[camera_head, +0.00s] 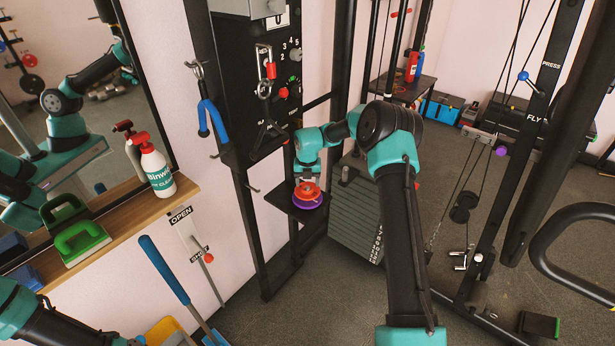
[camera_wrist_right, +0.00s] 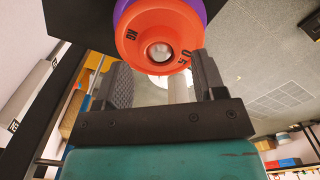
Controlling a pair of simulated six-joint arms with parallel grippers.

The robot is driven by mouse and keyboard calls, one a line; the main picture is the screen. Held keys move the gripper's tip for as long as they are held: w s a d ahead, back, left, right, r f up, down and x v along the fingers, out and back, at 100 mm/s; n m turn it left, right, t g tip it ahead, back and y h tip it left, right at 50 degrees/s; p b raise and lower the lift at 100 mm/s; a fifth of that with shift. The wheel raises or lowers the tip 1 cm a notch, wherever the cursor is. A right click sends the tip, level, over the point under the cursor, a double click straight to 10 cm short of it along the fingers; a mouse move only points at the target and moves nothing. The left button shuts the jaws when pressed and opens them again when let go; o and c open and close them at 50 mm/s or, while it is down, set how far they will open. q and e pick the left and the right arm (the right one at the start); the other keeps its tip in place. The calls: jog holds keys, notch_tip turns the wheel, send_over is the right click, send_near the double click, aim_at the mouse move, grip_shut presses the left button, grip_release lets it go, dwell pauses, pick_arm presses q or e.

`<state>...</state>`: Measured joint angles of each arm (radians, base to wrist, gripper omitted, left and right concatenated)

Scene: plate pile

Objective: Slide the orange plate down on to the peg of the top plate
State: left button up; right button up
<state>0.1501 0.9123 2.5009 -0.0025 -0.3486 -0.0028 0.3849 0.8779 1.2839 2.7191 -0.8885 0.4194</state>
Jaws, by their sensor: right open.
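The orange plate (camera_head: 309,189) lies over the purple plate (camera_head: 312,203) on a small black shelf (camera_head: 283,203). In the right wrist view the orange plate (camera_wrist_right: 145,22) faces me, with a pale round peg end (camera_wrist_right: 159,51) in its centre hole. The purple plate (camera_wrist_right: 202,10) shows as a rim behind it. My right gripper (camera_wrist_right: 162,72) is open, its two dark fingers apart at the near edge of the orange plate. I cannot tell whether they touch it. My left arm shows at the lower left of the head view; its gripper is out of frame.
A grey weight stack (camera_head: 357,212) stands right of the shelf, and a black upright post runs behind it. A blue handle (camera_head: 211,121) hangs on the wall to the left. A wooden ledge with a spray bottle (camera_head: 155,170) is further left.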

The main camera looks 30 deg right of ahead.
aim_at(308, 187)
jog(key=shift+f, duration=1.45)
jog(key=shift+f, duration=0.25)
